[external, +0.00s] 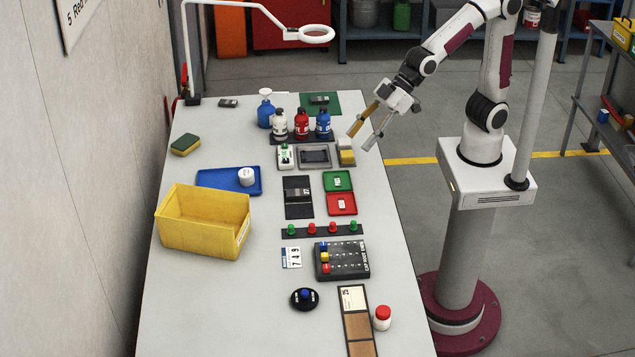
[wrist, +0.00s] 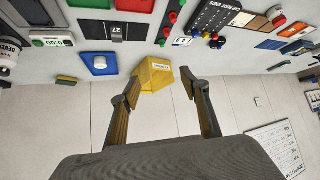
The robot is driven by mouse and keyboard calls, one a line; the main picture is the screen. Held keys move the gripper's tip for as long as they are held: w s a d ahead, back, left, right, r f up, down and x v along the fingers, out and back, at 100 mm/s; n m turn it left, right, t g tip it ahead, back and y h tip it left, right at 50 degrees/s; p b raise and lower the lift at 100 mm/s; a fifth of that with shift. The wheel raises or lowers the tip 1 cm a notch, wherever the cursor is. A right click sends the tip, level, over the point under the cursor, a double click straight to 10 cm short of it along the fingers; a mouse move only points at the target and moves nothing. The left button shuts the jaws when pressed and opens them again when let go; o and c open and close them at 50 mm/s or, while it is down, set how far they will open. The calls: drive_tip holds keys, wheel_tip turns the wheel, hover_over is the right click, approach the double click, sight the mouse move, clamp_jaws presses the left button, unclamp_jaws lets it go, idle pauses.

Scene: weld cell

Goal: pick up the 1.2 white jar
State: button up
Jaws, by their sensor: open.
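A white jar (external: 247,177) stands upright at the right end of the blue tray (external: 213,181), left of the table's middle; its marking is too small to read. It also shows in the wrist view (wrist: 99,62), on the blue tray. My gripper (external: 360,140) is open and empty, raised above the table's right edge, well to the right of the jar and apart from it. In the wrist view my gripper (wrist: 160,82) has its fingers spread, with nothing between them.
A yellow bin (external: 203,222) stands in front of the blue tray. Several bottles stand at the back, including a red one (external: 302,124). A red-lidded white jar (external: 382,318) is near the front right. A lamp (external: 316,34) overhangs the back.

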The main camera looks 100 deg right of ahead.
drive_tip(key=w+a+f+n+y, duration=0.1)
drive_tip(key=w+a+f, duration=0.2)
drive_tip(key=a, duration=0.6)
drive_tip(key=n+y, duration=0.5)
drive_tip(key=y, duration=0.1)
approach(386, 307)
drive_tip(key=x, duration=0.4)
drive_tip(key=shift+w+d+f, duration=0.15)
drive_tip(key=shift+w+d, duration=0.05)
drive_tip(key=shift+d, duration=0.05)
drive_tip(key=shift+a, duration=0.1)
drive_tip(key=shift+x, duration=1.2)
drive_tip(key=shift+a+f, duration=0.15)
drive_tip(key=shift+g, duration=0.3)
drive_tip(key=shift+x, duration=2.5)
